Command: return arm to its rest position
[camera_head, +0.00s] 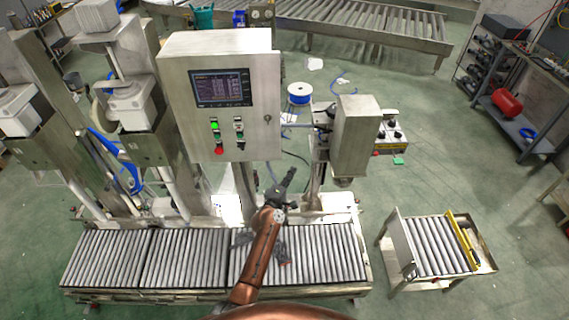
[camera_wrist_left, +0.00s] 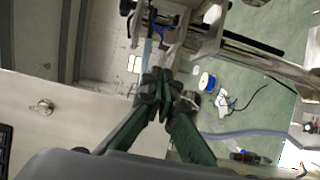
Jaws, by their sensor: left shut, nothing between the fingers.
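My left arm (camera_head: 262,250) is copper-coloured and reaches up from the bottom of the head view, over the roller conveyor. My left gripper (camera_head: 287,182) is in front of the machine, just below and right of the control cabinet (camera_head: 222,125). In the left wrist view its dark green fingers (camera_wrist_left: 158,92) come together at the tips, with nothing between them. The cabinet's plain metal face (camera_wrist_left: 75,115) lies at the left of that view. My right gripper is not in view.
The roller conveyor (camera_head: 185,258) runs along the front of the machine. A small roller table (camera_head: 437,246) stands apart at the right. A metal post with a box head (camera_head: 355,135) rises right of the gripper. A white-and-blue spool (camera_head: 299,93) lies on the green floor behind.

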